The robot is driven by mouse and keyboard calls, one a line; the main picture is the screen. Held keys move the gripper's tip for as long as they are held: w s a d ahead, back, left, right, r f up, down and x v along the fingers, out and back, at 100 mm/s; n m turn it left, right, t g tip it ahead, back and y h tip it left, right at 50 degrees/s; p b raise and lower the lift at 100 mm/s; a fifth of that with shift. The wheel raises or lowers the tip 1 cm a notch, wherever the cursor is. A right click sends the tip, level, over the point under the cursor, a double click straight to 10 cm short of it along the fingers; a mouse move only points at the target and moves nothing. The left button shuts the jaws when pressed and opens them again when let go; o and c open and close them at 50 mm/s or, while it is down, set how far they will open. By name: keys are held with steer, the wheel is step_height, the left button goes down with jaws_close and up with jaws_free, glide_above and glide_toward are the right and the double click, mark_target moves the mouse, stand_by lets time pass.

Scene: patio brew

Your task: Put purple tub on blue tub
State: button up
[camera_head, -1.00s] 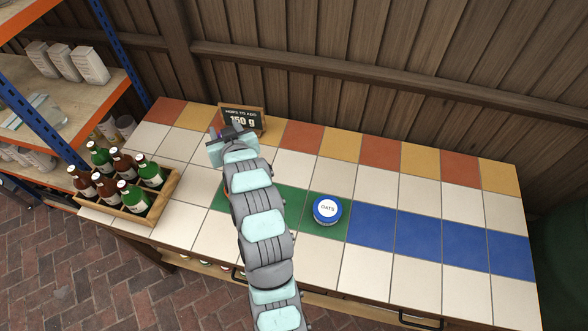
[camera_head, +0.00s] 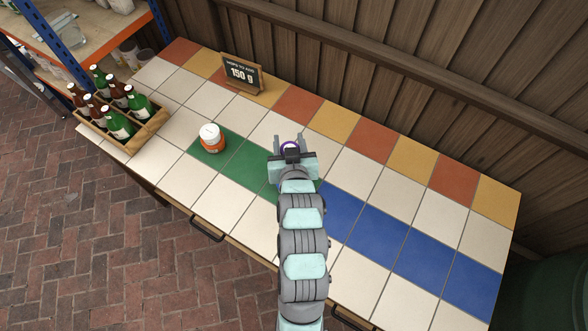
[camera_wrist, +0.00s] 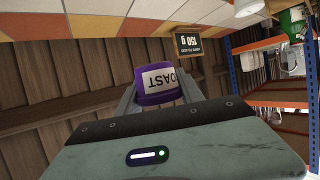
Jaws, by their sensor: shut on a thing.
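The purple tub (camera_wrist: 152,84), with a white label whose visible letters read "OAST", is between the fingers of my gripper (camera_head: 289,141). The gripper is shut on it. In the head view only a bit of its purple rim shows between the fingers. The gripper is over the counter, near where the green tiles meet the blue ones. The blue tub is not visible in either current view. My gripper and wrist cover part of the green row in the head view, near where the blue tub stood earlier.
A white and orange tub (camera_head: 212,138) stands on the left green tile. A wooden crate of bottles (camera_head: 145,131) is at the counter's left end. A "150 g" sign (camera_head: 241,74) stands at the back. The blue tiles (camera_head: 382,233) on the right are clear.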

step_height(320, 180, down, 14)
steer(key=shift+d+r+b, duration=0.1)
steer(key=shift+r+b, duration=0.1)
steer(key=shift+b, duration=0.3)
steer(key=shift+f, duration=0.1)
steer(key=o, duration=1.3)
steer(key=shift+o, duration=0.2)
